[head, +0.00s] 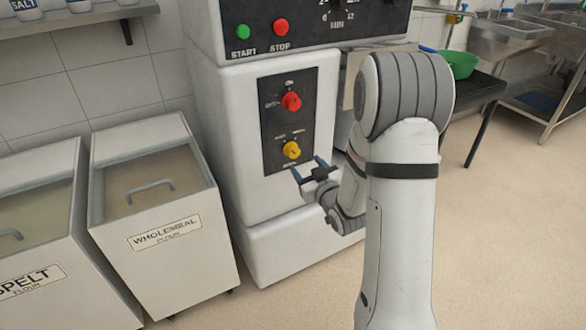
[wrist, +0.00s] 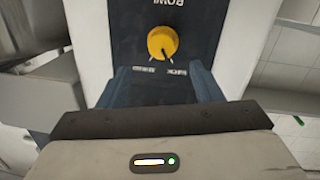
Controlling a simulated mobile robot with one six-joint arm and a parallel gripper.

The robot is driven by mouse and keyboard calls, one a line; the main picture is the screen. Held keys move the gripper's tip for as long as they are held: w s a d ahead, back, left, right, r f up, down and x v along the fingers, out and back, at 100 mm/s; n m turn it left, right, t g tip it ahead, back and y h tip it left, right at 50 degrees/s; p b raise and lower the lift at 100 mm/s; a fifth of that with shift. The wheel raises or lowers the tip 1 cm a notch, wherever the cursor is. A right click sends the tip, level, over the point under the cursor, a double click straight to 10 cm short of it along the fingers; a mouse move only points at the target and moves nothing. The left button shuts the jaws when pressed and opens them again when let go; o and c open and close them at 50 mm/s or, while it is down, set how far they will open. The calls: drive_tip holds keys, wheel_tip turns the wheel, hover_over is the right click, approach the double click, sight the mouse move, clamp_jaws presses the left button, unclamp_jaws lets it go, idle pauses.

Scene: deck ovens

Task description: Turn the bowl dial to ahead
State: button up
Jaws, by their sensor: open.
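The yellow bowl dial (head: 291,150) sits low on the black control panel (head: 270,134) on the white machine front, below a red dial. In the wrist view the dial (wrist: 162,43) is ahead of the fingers, near the top centre, under upside-down lettering that seems to read BOWL. Small labels sit beside it, too blurred to read surely; I cannot tell its setting. My gripper (head: 308,168) is open, just in front of and slightly below right of the dial in the head view. In the wrist view its dark blue fingers (wrist: 163,72) are spread, empty, and apart from the dial.
The red dial (head: 291,101) is above the yellow one. Green start (head: 250,31) and red stop (head: 281,26) buttons are higher on the machine. A wholemeal flour bin (head: 165,232) stands left of the machine. Open floor (head: 510,240) lies to the right.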

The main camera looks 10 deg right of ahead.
sight(294, 154)
drive_tip(key=shift+t, duration=0.3)
drive_tip(key=x, duration=0.5)
drive_tip(key=f+b+x, duration=0.1)
drive_tip(key=x, duration=0.1)
drive_tip(key=shift+w+a, duration=0.3)
drive_tip(key=shift+c, duration=0.6)
